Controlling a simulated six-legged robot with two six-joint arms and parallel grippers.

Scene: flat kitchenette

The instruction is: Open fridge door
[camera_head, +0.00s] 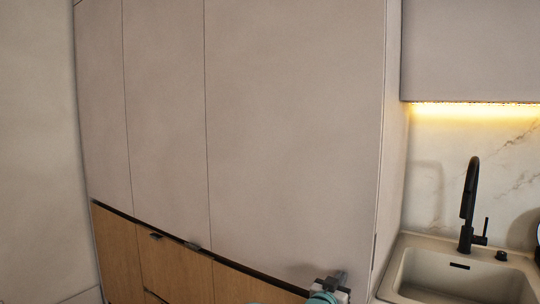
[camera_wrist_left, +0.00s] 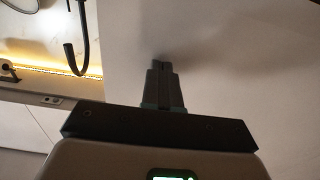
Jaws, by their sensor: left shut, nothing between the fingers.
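Tall, flat, pale cabinet doors fill the middle of the head view. The widest one (camera_head: 295,130), on the right of the unit, appears to be the fridge door and looks closed, with no open gap visible. My left gripper (camera_head: 340,276) is at the bottom of the head view, in front of this door's lower right part. In the left wrist view the shut, empty fingers (camera_wrist_left: 161,66) point at the pale door surface (camera_wrist_left: 230,60). I cannot tell whether they touch it. My right gripper is in neither view.
Wooden lower fronts (camera_head: 176,268) with small dark handles lie below the pale doors. To the right are a beige sink (camera_head: 455,274) and a black tap (camera_head: 468,205), also seen in the left wrist view (camera_wrist_left: 80,40). A grey wall cabinet (camera_head: 470,50) hangs above.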

